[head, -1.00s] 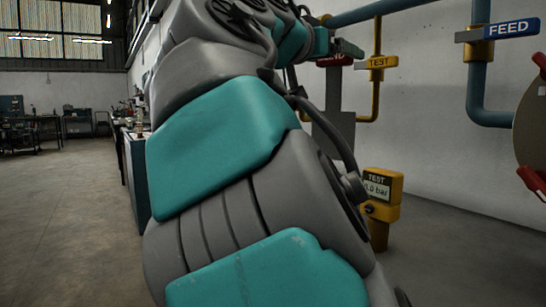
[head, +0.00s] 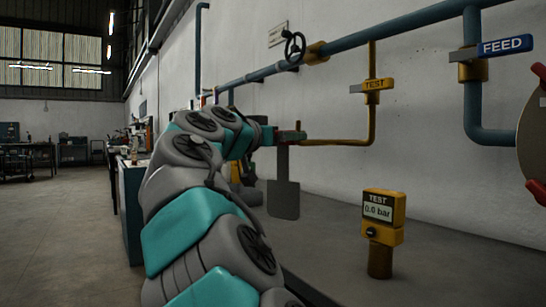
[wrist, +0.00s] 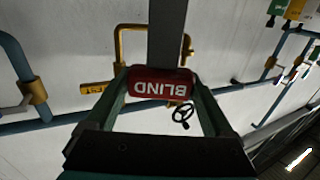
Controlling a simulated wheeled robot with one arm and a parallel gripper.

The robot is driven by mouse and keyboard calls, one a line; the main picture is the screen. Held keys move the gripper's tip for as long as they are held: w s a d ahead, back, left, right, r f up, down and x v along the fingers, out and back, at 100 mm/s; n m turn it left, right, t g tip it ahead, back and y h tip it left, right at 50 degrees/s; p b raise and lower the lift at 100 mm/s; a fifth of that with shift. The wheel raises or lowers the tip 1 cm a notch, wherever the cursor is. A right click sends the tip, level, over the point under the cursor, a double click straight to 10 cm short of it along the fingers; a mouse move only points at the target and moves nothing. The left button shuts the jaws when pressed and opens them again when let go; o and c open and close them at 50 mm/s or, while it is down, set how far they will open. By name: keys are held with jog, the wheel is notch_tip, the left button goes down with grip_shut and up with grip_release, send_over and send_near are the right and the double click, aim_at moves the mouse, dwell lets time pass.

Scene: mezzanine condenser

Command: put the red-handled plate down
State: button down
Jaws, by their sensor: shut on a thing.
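The red-handled plate is in my gripper (wrist: 160,80). Its red handle, marked BLIND (wrist: 150,88), lies between the two fingers in the wrist view. Its grey stem (wrist: 167,35) runs up out of that view. In the head view my gripper (head: 286,135) is shut at the handle, and the grey plate (head: 283,199) hangs below it, nearly upright. The plate appears in front of the wall and clear of the pipes. Whether its lower edge touches anything cannot be told.
A yellow TEST gauge (head: 382,215) reading 0.0 bar stands right of the plate. Blue pipe (head: 400,28), a yellow TEST branch (head: 372,120) and a FEED valve (head: 490,50) line the wall. A workbench (head: 132,200) is at left. Open floor (head: 60,240) lies further left.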

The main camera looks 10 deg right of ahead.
jog(key=w+f+p, duration=0.2)
jog(key=w+f, duration=0.2)
jog(key=w, duration=0.5)
jog(key=shift+w+a+f, duration=0.15)
jog(key=shift+w+a, duration=0.05)
jog(key=shift+a, duration=0.15)
dwell(0.4)
jog(key=shift+f, duration=0.2)
grip_release()
jog(key=shift+r, duration=0.1)
